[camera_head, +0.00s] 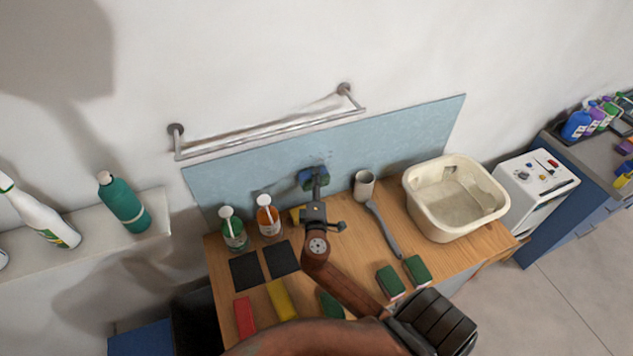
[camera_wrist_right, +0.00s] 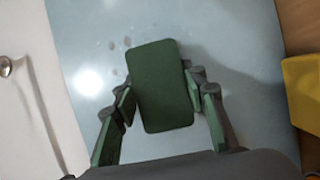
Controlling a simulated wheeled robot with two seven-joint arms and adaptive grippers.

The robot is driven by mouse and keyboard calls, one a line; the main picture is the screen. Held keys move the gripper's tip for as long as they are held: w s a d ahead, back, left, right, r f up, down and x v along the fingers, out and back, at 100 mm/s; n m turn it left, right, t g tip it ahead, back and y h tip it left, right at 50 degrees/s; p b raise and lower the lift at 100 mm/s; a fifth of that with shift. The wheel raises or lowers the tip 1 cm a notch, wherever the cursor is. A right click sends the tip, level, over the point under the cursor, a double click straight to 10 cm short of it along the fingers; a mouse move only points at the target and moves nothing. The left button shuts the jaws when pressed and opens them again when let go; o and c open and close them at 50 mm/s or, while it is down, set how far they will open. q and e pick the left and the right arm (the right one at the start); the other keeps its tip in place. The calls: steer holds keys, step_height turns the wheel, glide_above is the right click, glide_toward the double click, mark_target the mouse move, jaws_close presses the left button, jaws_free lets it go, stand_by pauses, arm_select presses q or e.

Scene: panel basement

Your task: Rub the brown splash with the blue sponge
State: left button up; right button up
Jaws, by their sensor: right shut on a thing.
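My right gripper (camera_head: 316,184) is shut on the blue sponge (camera_head: 307,182) and holds it up at the blue-grey wall panel (camera_head: 400,135). In the right wrist view the sponge's dark green face (camera_wrist_right: 163,88) lies between the two fingers of my right gripper (camera_wrist_right: 163,100). Whether the sponge touches the panel I cannot tell. Small faint dark spots, seemingly the splash (camera_wrist_right: 127,68), show on the panel beside the sponge's upper left edge. Their brown colour is hard to make out. Part of the panel is hidden behind the sponge. My left gripper is not in view.
On the wooden worktop (camera_head: 345,248) stand a green bottle (camera_head: 233,234), an orange bottle (camera_head: 268,220), a cup (camera_head: 363,186) and a cream basin (camera_head: 456,200). Other sponges, black pads (camera_head: 245,271) and a brush lie there. A towel rail (camera_head: 268,135) juts out above the panel.

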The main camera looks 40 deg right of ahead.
steer(key=shift+w+d, duration=0.3)
steer(key=shift+w, duration=0.65)
